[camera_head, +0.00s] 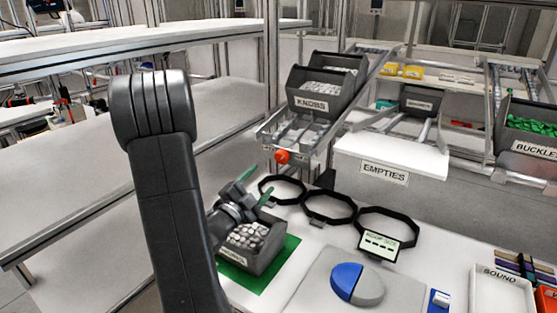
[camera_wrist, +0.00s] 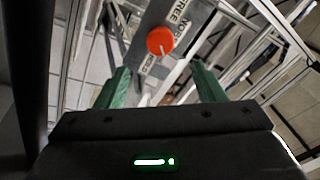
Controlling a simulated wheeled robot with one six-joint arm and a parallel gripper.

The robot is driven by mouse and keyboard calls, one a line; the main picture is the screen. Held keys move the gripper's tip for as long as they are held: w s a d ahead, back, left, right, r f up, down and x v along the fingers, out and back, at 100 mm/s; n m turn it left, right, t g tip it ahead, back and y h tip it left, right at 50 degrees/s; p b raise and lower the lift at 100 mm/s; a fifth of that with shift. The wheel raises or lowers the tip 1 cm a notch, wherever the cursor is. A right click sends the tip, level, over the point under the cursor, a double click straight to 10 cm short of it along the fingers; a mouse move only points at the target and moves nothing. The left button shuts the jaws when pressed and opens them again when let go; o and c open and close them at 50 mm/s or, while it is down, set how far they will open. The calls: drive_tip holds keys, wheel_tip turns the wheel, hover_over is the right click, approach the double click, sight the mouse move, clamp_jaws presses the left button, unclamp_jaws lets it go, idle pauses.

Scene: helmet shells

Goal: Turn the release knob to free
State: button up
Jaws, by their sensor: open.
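The release knob is a round orange-red knob (camera_head: 282,156) on the lower front end of the sloped metal rack below the KNOBS bin. In the wrist view the knob (camera_wrist: 158,40) lies ahead of my fingertips, midway between them. A pale pointer line on it points down and slightly right. The word FREE (camera_wrist: 181,10) is printed on the plate above it, with another, partly legible label to its right. My gripper (camera_head: 256,185) is open, its two green fingers apart and empty, below and left of the knob. The fingers (camera_wrist: 160,70) are not touching it.
A dark bin of pale pieces (camera_head: 228,256) stands on a green mat (camera_head: 285,258) under my gripper. Black rings (camera_head: 330,222) stand just right of it. The KNOBS bin (camera_head: 312,105) is above the knob; an EMPTIES shelf (camera_head: 400,152) is to the right.

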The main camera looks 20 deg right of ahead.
sight(280, 160)
drive_tip(key=p+x, duration=0.2)
drive_tip(key=x, duration=0.8)
drive_tip(key=shift+d, duration=0.1)
drive_tip(key=c, duration=1)
